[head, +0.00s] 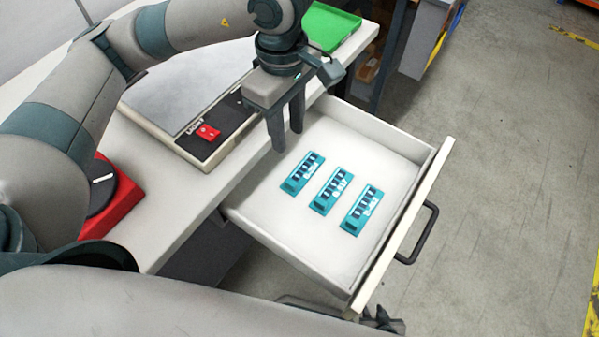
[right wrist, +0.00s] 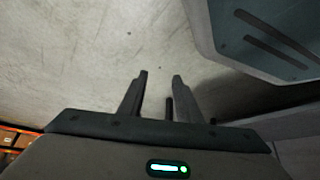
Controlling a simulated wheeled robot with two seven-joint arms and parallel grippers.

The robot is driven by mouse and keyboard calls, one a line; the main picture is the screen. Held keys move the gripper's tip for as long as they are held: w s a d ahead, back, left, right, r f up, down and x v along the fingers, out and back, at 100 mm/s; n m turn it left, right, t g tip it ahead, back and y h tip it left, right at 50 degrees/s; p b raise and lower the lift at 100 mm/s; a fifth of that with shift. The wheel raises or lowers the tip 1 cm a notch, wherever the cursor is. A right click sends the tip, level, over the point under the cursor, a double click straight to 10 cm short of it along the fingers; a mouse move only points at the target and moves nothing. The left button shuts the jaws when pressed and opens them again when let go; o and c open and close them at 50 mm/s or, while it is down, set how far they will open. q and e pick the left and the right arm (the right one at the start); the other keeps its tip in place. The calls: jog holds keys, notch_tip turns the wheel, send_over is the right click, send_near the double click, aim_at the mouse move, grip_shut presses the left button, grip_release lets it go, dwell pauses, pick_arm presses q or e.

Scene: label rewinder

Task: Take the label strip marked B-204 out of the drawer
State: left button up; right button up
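Three teal label strips lie flat, side by side, on the floor of the open white drawer (head: 436,187). The left strip (head: 302,173) has small lettering that seems to read B-204. The middle strip (head: 331,191) and the right strip (head: 361,211) carry other markings, too small to read surely. My left gripper (head: 287,138) points down above the drawer's back left part, just up and left of the left strip. Its fingers are apart with nothing between them. My right gripper (right wrist: 161,77) is open and empty, away from the strips, with grey floor beyond its fingertips.
The drawer's dark handle (head: 418,235) is on its right front. A worktop (head: 165,190) holds a flat device with a red switch (head: 208,132), a red-based round unit (head: 112,200) and a green tray (head: 330,27). The floor right of the drawer is clear.

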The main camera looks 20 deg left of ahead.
aim_at(289, 182)
pick_arm(q)
jog(key=shift+a+r, duration=0.1)
jog(key=shift+a, duration=0.1)
pick_arm(e)
jog(key=shift+r, duration=0.1)
